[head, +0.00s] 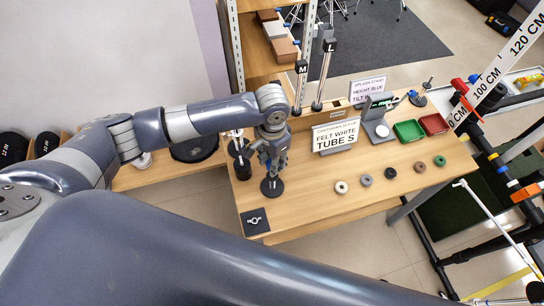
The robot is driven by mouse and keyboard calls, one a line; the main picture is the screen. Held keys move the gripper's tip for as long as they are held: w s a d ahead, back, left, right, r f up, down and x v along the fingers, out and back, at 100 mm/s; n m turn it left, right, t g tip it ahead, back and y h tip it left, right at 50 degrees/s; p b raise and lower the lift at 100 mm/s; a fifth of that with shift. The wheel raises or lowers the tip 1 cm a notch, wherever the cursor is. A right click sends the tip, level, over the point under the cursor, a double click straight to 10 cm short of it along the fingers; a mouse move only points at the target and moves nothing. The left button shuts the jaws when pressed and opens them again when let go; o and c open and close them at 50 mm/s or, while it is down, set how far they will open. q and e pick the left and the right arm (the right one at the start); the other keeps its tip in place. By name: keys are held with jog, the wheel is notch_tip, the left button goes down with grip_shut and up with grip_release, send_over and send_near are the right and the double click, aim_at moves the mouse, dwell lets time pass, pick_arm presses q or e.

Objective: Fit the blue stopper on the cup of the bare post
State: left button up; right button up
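My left gripper (270,164) points down over the left part of the wooden table, above a round dark base (272,187). The post on that base is mostly hidden by the gripper. A small blue spot shows by the fingers; it may be the blue stopper, but I cannot tell whether it is gripped. Other dark stand bases (243,171) are just left of the gripper. Another stand (418,99) with a small blue part is at the back right. I cannot make out which post is bare, or its cup. My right gripper is out of view.
Several rings (366,180) lie in a row on the table (320,205). A black square pad (255,221) is at the front left corner. A sign (335,136), a grey device (377,130), a green tray (408,131) and a red tray (433,124) stand behind.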

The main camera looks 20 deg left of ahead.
pick_arm(q)
jog(key=shift+f+b, duration=0.35)
jog(key=shift+f, duration=1)
jog(key=o, duration=0.9)
jog(key=shift+r, duration=0.1)
notch_tip(320, 180, up, 12)
jog(key=shift+f, duration=0.15)
